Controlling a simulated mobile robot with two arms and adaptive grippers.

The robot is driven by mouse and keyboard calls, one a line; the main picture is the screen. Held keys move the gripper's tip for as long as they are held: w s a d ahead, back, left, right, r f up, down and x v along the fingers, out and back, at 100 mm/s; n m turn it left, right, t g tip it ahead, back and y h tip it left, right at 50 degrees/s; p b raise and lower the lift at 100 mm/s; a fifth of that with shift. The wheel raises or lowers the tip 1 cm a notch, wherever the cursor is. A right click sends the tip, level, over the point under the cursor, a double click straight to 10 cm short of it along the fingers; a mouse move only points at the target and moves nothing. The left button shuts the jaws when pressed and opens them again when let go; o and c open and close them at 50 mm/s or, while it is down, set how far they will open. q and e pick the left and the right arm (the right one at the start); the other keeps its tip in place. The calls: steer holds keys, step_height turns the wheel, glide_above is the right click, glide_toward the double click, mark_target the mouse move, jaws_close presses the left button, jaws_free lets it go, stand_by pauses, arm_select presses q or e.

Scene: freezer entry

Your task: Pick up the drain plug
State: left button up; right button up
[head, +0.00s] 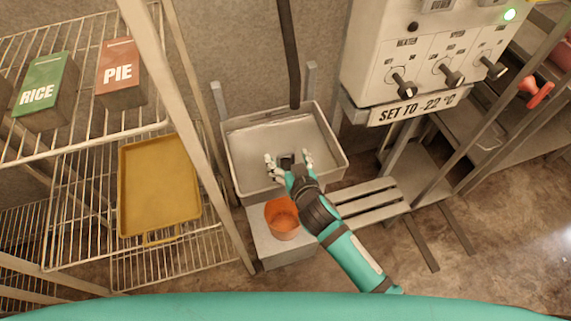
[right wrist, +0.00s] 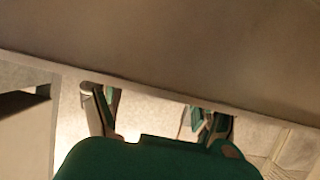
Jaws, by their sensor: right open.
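My right gripper (head: 289,158) reaches into the grey sink basin (head: 246,140) in the head view. Its two fingers are spread apart, pointing toward the back wall. A small dark shape shows between the fingers; I cannot tell whether it is the drain plug or part of the gripper. No drain plug can be made out for certain. In the right wrist view, the spread fingers of the right gripper (right wrist: 158,108) show beyond its green body, with no object clearly between them. My left gripper is not in view.
An orange cup (head: 283,218) stands on a grey block in front of the basin, close to my right arm. A wire rack (head: 125,265) with a yellow tray (head: 160,188) is at left. A control panel (head: 425,55) and slatted bench (head: 370,200) are at right.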

steer(key=shift+w+a+f, duration=0.2)
steer(key=shift+w+f, duration=0.05)
steer(key=shift+w, duration=0.4)
jaws_close()
